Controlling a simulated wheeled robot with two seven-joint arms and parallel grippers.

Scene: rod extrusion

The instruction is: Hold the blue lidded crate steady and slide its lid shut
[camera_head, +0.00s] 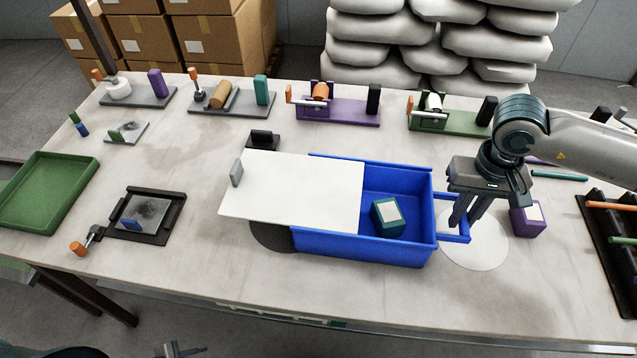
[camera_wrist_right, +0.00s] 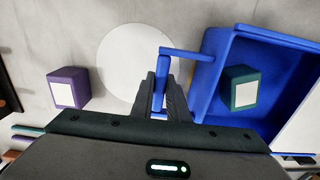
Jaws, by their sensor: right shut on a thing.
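The blue crate (camera_head: 365,247) stands on the table, its right part uncovered. A green block (camera_head: 388,217) with a white label sits inside. The white lid (camera_head: 295,190) covers the crate's left part and juts out past its left end; a grey upright knob (camera_head: 237,173) stands at the lid's left end. My right gripper (camera_head: 462,220) points down and is shut on the blue handle (camera_wrist_right: 160,85) at the crate's right end. My left gripper (camera_head: 180,351) only peeks in at the bottom edge, well away from the crate; its jaws are unclear.
A purple block (camera_head: 527,220) stands right of my right gripper, beside a white disc (camera_head: 474,240). A green tray (camera_head: 45,190) and a dark fixture (camera_head: 145,215) lie on the left. A small black block (camera_head: 264,139) sits behind the lid. Bench fixtures line the back.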

